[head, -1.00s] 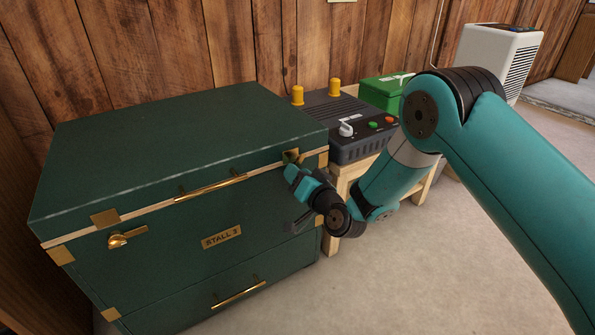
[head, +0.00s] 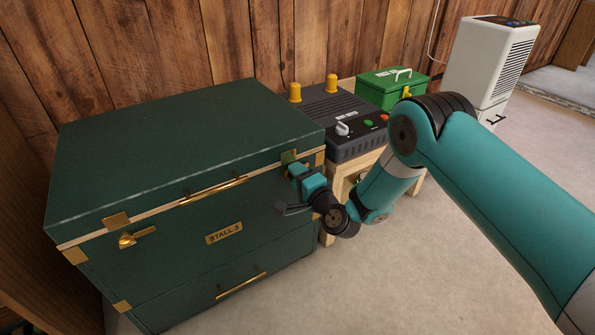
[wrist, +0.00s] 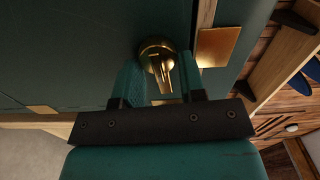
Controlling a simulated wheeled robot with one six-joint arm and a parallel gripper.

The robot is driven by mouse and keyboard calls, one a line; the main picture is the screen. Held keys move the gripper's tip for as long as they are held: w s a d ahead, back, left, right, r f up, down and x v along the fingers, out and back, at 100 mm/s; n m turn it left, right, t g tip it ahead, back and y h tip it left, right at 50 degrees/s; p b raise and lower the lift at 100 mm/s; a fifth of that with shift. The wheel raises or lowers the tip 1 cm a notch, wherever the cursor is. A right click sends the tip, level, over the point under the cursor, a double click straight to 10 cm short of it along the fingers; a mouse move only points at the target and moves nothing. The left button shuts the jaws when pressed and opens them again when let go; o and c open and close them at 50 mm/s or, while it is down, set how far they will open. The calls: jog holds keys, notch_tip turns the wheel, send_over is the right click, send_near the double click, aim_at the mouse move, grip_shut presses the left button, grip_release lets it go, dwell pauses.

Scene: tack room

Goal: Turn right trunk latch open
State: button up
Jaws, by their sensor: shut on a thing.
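The dark green trunk (head: 190,145) stands at the left with a brass STALL 3 plate on its front. Its right latch (wrist: 158,58) is a brass round boss with a lever, seen in the wrist view beside a brass plate. My gripper (wrist: 160,78) is shut on that latch's lever, one teal finger on each side. In the head view my gripper (head: 298,178) is at the trunk's upper right front and hides the right latch. The left latch (head: 135,237) is brass, its lever pointing sideways to the right.
Brass handles are on the lid (head: 215,190) and the drawer (head: 240,286). Right of the trunk, a wooden stand holds a black unit (head: 345,120) with knobs and a green first-aid box (head: 392,88). A white appliance (head: 485,65) stands farther right. The floor in front is clear.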

jog(key=shift+d+m, duration=0.1)
jog(key=shift+m, duration=0.5)
jog(key=o, duration=0.9)
jog(key=shift+f, duration=0.1)
